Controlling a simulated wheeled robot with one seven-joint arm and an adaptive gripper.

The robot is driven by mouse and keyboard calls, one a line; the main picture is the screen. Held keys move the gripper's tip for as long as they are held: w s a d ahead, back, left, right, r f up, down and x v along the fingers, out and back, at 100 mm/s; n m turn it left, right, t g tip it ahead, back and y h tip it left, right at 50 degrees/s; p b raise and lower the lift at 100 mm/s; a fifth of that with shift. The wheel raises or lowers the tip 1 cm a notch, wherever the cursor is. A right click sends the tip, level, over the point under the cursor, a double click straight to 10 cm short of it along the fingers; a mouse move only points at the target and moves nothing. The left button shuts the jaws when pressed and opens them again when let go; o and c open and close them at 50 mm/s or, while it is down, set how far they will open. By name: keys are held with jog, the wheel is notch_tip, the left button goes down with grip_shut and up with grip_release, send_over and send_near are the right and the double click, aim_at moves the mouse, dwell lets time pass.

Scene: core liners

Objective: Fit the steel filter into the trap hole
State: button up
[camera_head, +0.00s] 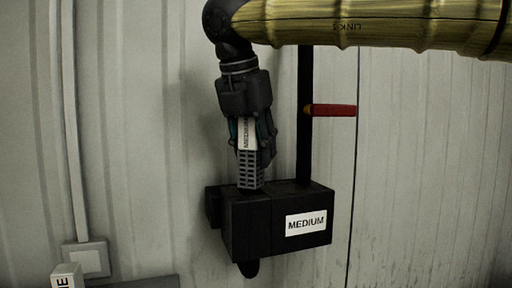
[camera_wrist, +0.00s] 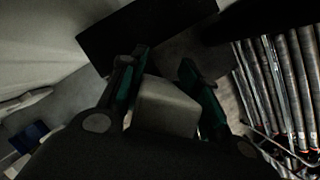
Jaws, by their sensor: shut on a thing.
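The steel filter (camera_head: 250,174) is a grey perforated piece with a white labelled upper part, whose lettering is partly hidden. My gripper (camera_head: 252,150) points down and is shut on it. In the wrist view its pale block-like end (camera_wrist: 166,106) sits between my two fingers (camera_wrist: 162,84). The black trap box (camera_head: 254,228), labelled MEDIUM, is fixed at the wall below. The filter's lower end is at the box's top face, left of its middle. I cannot tell whether it has entered the hole, which is hidden. The box also shows dark in the wrist view (camera_wrist: 135,32).
A black vertical pipe (camera_head: 304,140) rises behind the box, with a red handle (camera_head: 332,110) to its right. A wall switch (camera_head: 88,260) and a white labelled block (camera_head: 66,276) are at lower left. Several long cylinders (camera_wrist: 285,85) lie at right in the wrist view.

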jog(key=shift+f, duration=0.15)
jog(key=o, duration=1.1)
jog(key=shift+r+p, duration=0.65)
jog(key=shift+r, duration=0.2)
jog(key=shift+s+a+r+b, duration=0.15)
jog(key=shift+r+b, duration=0.15)
jog(key=shift+b, duration=0.35)
jog(key=b+v, duration=0.3)
jog(key=v, duration=0.8)
